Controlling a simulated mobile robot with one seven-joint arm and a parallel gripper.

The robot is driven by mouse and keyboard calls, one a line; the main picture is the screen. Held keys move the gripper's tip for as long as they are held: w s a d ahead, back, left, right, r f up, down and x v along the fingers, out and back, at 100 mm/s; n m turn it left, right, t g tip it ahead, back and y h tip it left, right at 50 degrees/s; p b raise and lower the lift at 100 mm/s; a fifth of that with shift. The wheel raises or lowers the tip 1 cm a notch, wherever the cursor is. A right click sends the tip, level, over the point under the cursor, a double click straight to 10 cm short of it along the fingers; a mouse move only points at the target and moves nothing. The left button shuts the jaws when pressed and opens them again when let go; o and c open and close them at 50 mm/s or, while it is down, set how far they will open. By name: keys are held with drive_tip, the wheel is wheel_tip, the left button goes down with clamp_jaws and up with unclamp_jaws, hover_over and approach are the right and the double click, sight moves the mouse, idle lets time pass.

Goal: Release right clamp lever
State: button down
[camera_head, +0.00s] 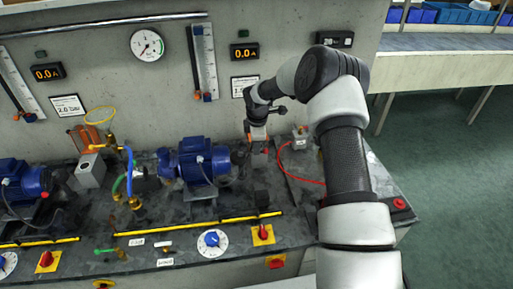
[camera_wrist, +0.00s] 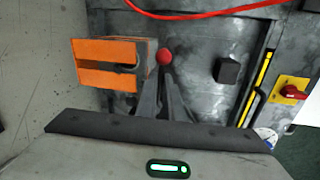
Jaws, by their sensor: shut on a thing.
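The clamp lever's round red knob (camera_wrist: 165,57) shows in the wrist view. My gripper (camera_wrist: 164,72) has its two grey fingers closed in on this knob, shut on the lever. An orange block with a dark slot (camera_wrist: 105,62), perhaps the clamp body, sits just left of the knob. The rest of the lever is hidden by the fingers. In the head view my gripper (camera_head: 260,148) is low over the bench, right of the nearer blue pump motor (camera_head: 198,160). The lever is too small to make out there.
A red hose (camera_head: 284,165) curves over the bench right of my gripper. A dark block (camera_wrist: 228,70) stands right of the knob. Yellow-plated red switches (camera_head: 262,234) and a white dial (camera_head: 210,241) line the front edge. The gauge wall (camera_head: 110,60) rises behind.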

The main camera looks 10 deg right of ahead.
drive_tip(key=s+a+m+g+h+b, duration=0.2)
drive_tip(key=s+a+m+b, duration=0.2)
drive_tip(key=m, duration=1.3)
drive_tip(key=shift+s+a+b, duration=0.4)
drive_tip(key=shift+a+b, duration=0.9)
drive_tip(key=shift+r, duration=0.1)
drive_tip(key=c, duration=2.2)
unclamp_jaws()
drive_tip(key=a+r, duration=0.1)
drive_tip(key=r, duration=0.4)
drive_tip(key=a+r, duration=0.1)
drive_tip(key=r, duration=0.5)
drive_tip(key=a+r+p, duration=0.1)
drive_tip(key=r, duration=0.5)
drive_tip(key=shift+a, duration=0.3)
